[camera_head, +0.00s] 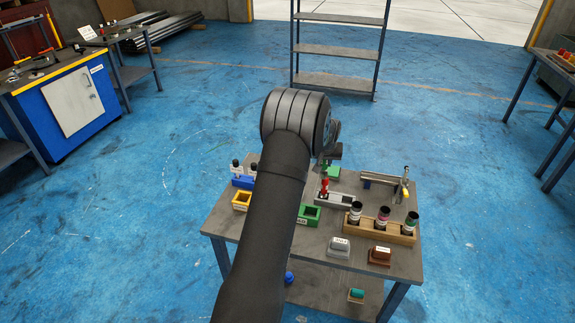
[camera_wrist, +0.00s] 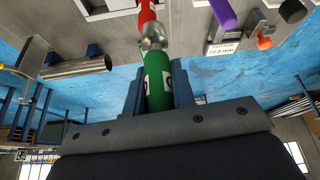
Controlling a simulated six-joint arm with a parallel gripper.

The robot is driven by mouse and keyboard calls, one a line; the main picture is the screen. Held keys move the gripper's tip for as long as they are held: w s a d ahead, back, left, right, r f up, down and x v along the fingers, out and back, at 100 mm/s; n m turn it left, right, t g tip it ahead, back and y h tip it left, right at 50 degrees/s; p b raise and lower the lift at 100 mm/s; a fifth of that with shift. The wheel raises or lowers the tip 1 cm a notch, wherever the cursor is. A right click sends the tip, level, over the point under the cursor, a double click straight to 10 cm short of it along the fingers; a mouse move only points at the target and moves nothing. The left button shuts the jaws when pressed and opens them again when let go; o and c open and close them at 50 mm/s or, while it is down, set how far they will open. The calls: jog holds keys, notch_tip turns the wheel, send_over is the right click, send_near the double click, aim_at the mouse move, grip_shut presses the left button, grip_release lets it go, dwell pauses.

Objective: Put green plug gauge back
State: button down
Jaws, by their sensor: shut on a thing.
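My gripper (camera_wrist: 156,88) is shut on the green plug gauge (camera_wrist: 157,72), which has a green handle with a white label and a bright metal end pointing away from the jaws. In the head view my gripper (camera_head: 327,156) is above the back of the work table, largely hidden by my arm.
A wooden rack (camera_head: 372,228) holds three dark-capped containers.

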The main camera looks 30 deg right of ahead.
jog(key=s+d+f+m, duration=0.1)
jog(key=s+d+f, duration=0.2)
jog(key=s+d, duration=0.3)
jog(key=shift+s+d+f+m, duration=0.2)
jog(key=shift+s+d+m, duration=0.1)
jog(key=shift+d, duration=0.9)
jog(key=shift+f, duration=0.1)
jog(key=shift+f, duration=2.7)
jog(key=shift+f, duration=2.2)
jog(key=shift+c, duration=1.6)
grip_release()
jog(key=shift+a, duration=0.1)
